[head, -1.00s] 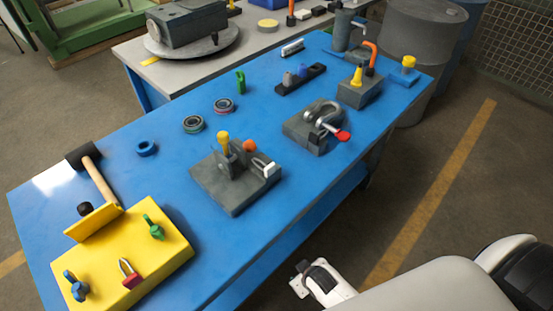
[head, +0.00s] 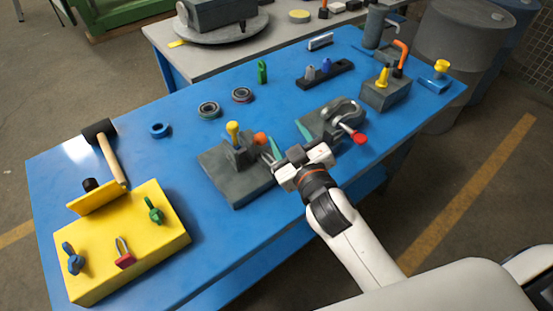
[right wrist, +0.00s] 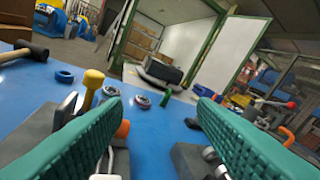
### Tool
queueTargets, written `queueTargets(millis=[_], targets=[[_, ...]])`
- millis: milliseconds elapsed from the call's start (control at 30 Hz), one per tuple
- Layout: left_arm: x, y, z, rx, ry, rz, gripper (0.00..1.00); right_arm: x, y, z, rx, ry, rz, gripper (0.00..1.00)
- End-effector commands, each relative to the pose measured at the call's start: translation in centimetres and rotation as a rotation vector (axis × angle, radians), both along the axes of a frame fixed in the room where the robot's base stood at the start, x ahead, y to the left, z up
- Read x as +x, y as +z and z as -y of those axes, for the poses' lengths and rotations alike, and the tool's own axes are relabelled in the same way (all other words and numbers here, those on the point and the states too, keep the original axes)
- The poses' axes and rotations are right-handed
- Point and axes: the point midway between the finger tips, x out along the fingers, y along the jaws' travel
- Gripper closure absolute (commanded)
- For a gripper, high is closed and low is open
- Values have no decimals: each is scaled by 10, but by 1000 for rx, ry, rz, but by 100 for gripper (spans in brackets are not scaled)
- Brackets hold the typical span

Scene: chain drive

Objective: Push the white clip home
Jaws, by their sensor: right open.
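The grey fixture block (head: 237,185) stands near the middle front of the blue table, with a yellow-knobbed pin (head: 234,131) and an orange knob (head: 260,139) on it. The white clip sits at the fixture's right side. In the head view my right gripper mostly hides it; in the right wrist view a piece of white (right wrist: 104,168) shows low, beside the left finger. My right gripper (head: 289,140) is open, its green fingers apart over the fixture's right edge. In the right wrist view the space between the fingertips (right wrist: 158,106) is empty. My left gripper is not in view.
A grey block with a metal clamp and red handle (head: 359,138) stands close to the right of my gripper. A yellow box (head: 140,250) and a hammer (head: 108,158) are at the left. Bearing rings (head: 209,109) lie behind the fixture on mostly clear table.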

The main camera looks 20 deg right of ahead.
Motion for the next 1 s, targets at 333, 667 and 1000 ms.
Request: queueTargets(millis=[333, 667, 1000], targets=[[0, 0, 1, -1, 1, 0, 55, -5, 152, -146, -442, 592, 889, 47], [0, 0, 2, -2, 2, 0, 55, -48, 75, -219, -1190, 1461, 1156, 47], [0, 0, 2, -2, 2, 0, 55, 16, 2, -80, -1958, 2141, 355, 47]])
